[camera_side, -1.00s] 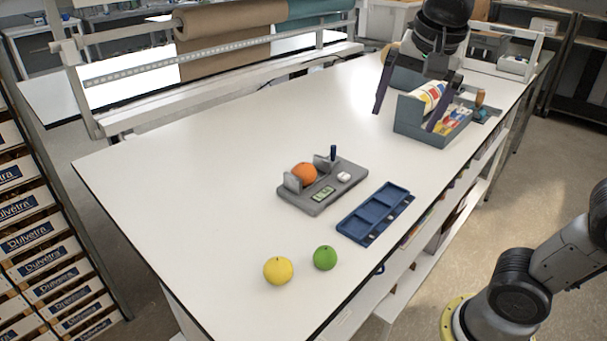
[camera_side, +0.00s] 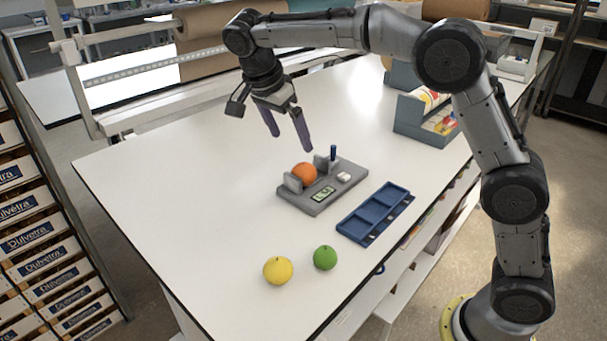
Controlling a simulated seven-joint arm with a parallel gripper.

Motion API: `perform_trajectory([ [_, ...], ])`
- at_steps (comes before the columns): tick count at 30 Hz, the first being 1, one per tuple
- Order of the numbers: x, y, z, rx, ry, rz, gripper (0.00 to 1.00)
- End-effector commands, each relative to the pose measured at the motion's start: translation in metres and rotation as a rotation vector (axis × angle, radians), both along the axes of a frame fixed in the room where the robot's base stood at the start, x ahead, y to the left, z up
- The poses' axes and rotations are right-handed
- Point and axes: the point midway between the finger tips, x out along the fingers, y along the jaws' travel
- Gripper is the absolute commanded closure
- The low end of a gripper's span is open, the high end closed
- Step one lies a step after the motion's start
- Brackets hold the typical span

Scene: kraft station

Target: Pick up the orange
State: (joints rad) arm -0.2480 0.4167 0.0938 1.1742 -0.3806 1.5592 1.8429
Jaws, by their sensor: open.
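The orange (camera_side: 304,174) sits on a grey device (camera_side: 318,203) with a small display, between two upright grey plates. My gripper (camera_side: 293,144) is open and empty, above and slightly left of the orange, with its two dark fingers pointing down. The fingertips look apart from the orange. The orange's lower part is partly hidden by the near plate.
A yellow fruit (camera_side: 278,270) and a green fruit (camera_side: 325,258) lie near the table's front. A blue compartment tray (camera_side: 355,228) is right of the device. A grey-blue caddy (camera_side: 415,125) stands further back. The table's left side (camera_side: 190,190) is clear.

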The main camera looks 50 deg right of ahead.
Motion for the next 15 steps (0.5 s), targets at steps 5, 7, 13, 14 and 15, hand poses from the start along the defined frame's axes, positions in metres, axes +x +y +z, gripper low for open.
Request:
perform_trajectory([
  [5, -0.001, -0.014, -0.032, 0.0, 0.003, -0.002, 0.0],
  [7, -0.001, -0.018, -0.042, 0.0, 0.003, -0.002, 0.0],
  [13, 0.0, -0.023, -0.055, 0.001, 0.0, 0.0, 0.0],
  [14, 0.0, -0.024, -0.057, 0.001, 0.001, 0.0, 0.0],
  [15, 0.0, -0.025, -0.06, 0.0, 0.002, -0.001, 0.0],
])
